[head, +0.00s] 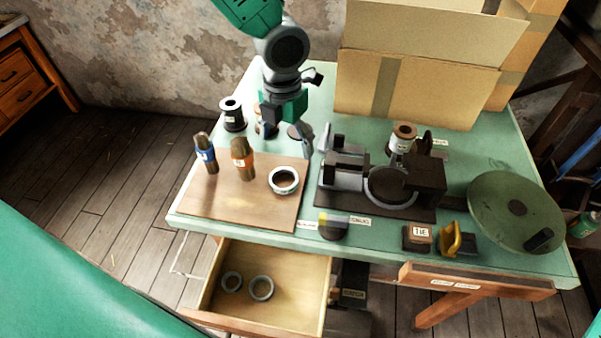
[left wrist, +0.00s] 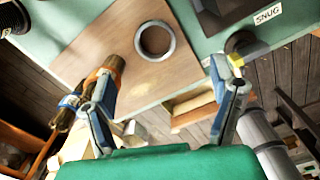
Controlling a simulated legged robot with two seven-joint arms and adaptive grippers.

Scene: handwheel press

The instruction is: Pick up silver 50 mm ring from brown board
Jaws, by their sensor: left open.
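A silver ring (head: 284,191) lies flat on the right part of the brown board (head: 225,207). In the left wrist view the ring (left wrist: 156,59) is whole and unobstructed on the board (left wrist: 80,62). My left gripper (head: 288,130) is open and empty, above the table behind the board. In the left wrist view its two fingers (left wrist: 161,70) are spread wide, with the ring beyond them, between their tips in the picture and not touched. The ring's size cannot be read. My right gripper is not in view.
A dark press fixture (head: 340,180) stands just right. An open drawer (head: 290,290) below holds two rings. Cardboard boxes (head: 415,90) stand at the back.

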